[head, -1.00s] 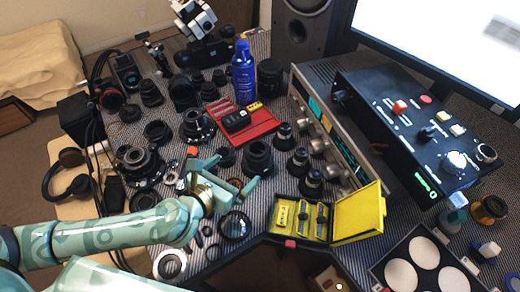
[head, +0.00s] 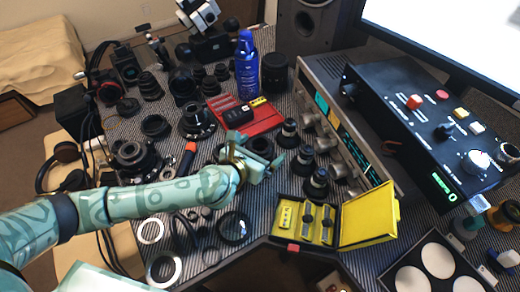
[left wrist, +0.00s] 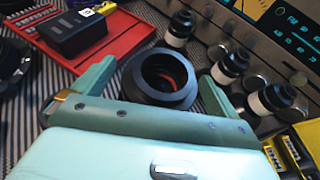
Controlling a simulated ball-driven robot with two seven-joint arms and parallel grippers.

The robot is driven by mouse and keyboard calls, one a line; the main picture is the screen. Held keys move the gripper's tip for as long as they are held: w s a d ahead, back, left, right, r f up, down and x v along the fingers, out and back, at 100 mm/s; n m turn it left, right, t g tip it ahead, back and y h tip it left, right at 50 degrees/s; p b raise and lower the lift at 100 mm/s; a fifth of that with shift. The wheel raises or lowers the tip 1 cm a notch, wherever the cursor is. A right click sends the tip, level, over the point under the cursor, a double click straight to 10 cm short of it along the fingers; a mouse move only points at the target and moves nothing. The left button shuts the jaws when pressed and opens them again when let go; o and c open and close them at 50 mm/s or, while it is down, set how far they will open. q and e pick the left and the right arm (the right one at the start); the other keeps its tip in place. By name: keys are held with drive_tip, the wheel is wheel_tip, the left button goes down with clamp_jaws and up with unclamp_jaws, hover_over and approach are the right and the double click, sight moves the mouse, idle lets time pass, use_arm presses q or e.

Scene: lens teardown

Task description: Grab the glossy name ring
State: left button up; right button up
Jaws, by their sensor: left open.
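My left gripper (head: 257,152) is open above a black lens barrel in the middle of the mat. In the left wrist view the barrel (left wrist: 158,78) stands between the spread fingers, its round opening facing up and a dark ring around its rim. Gaps show between the fingers and the barrel. I cannot read any lettering, so I cannot tell whether this rim is the glossy name ring. The gripper hides most of the barrel in the head view. Another dark, shiny ring (head: 233,228) lies flat on the mat in front of my left arm. My right gripper is not in view.
A red tray (head: 262,122) lies behind the gripper, with a blue bottle (head: 247,68) beyond. Several small black-and-white lens parts (head: 304,160) stand to the right. An open yellow case (head: 365,218) is at front right. Pale rings (head: 150,231) lie at front left.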

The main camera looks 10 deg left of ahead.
use_arm(q)
drive_tip(key=c, duration=1.1)
